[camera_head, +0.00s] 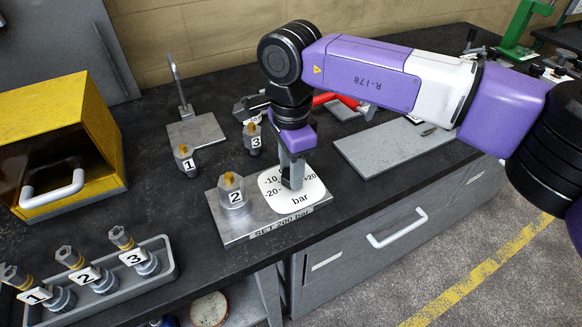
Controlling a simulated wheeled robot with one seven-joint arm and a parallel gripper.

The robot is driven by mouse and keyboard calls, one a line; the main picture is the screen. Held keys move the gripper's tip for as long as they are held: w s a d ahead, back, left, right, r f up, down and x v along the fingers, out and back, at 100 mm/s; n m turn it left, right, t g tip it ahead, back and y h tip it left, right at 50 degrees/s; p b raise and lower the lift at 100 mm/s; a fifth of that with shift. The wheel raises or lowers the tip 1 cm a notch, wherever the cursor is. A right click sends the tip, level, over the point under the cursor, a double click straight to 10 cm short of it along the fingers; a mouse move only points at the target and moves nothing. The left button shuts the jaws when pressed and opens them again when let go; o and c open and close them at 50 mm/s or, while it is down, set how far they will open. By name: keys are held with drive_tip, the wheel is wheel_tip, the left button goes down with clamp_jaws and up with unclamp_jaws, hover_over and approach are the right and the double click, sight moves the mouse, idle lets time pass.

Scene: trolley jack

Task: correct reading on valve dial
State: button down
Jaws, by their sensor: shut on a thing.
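The valve dial (305,203) is a white plate on a grey metal block (232,232), with "-10", "-20", "+20" and "bar" showing. The block's front edge reads "SET 200 bar". My gripper (291,180) points down over the middle of the dial and is shut on the dial's knob, which is mostly hidden by the fingers. The pointer's reading cannot be made out. A grey fitting tagged 2 (233,192) with a yellow top stands upright on the block, left of the dial.
Fittings tagged 1 (185,160) and 3 (253,138) stand behind the block. A grey tray (165,268) with tagged parts is front left, by a yellow open box (100,120). A flat grey plate (375,155) lies right. A red-handled tool (335,98) is behind.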

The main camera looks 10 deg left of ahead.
drive_tip(key=m, duration=0.5)
drive_tip(key=shift+r+m, duration=0.1)
drive_tip(key=shift+m, duration=0.2)
drive_tip(key=m, duration=0.5)
drive_tip(key=shift+m, duration=0.4)
drive_tip(key=c, duration=0.9)
unclamp_jaws()
drive_tip(key=shift+r, duration=3.85)
